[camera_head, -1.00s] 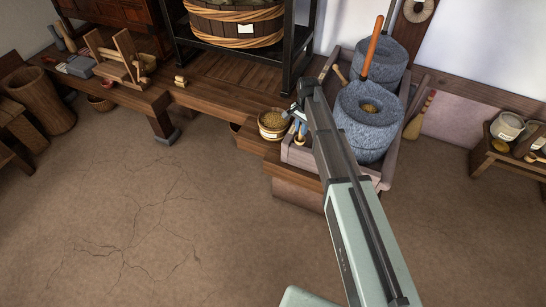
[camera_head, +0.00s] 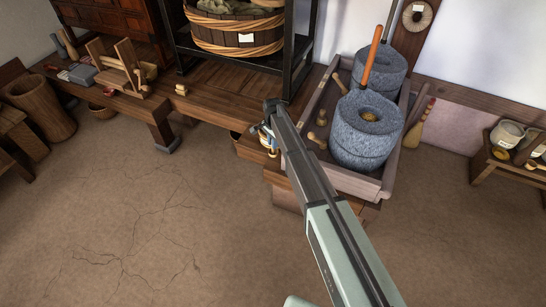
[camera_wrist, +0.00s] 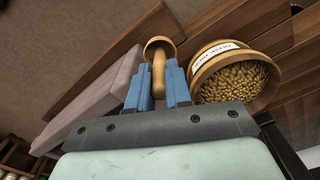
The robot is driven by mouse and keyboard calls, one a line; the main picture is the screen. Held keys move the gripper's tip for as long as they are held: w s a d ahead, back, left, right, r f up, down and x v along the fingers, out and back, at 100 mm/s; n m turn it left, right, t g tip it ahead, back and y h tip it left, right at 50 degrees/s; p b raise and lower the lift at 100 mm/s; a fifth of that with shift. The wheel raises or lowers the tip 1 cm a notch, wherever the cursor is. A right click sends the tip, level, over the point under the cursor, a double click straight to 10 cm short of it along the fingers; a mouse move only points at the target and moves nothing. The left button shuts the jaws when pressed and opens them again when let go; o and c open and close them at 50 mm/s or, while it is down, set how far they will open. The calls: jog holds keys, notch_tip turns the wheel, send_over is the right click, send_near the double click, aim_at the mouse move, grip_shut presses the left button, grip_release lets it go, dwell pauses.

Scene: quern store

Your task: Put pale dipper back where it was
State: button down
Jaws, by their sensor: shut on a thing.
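The pale dipper (camera_wrist: 159,72) is a light wooden piece with a round cup end and a short handle. My gripper (camera_wrist: 158,88) is shut on its handle between two blue fingers in the wrist view, with the cup end pointing away from the palm. A round tub of grain (camera_wrist: 236,76) with a white label is close beside it on the right. In the head view my gripper (camera_head: 268,138) is left of the stone quern, at the near left end of the trough (camera_head: 362,181); the dipper is too small there to make out clearly.
The trough holds the stone quern (camera_head: 366,135) with an upright orange handle, a second stone behind it, and several small wooden pieces (camera_head: 317,140). Its pinkish wall (camera_wrist: 98,103) is left of the dipper in the wrist view. A black rack (camera_head: 297,60) stands behind. The floor in front is clear.

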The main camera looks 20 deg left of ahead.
aim_at(273, 154)
jog(key=shift+f, duration=3.85)
jog(key=shift+f, duration=0.2)
jog(key=c, duration=1.1)
grip_release()
jog(key=shift+o, duration=0.2)
notch_tip(273, 154, up, 12)
jog(key=shift+r, duration=0.25)
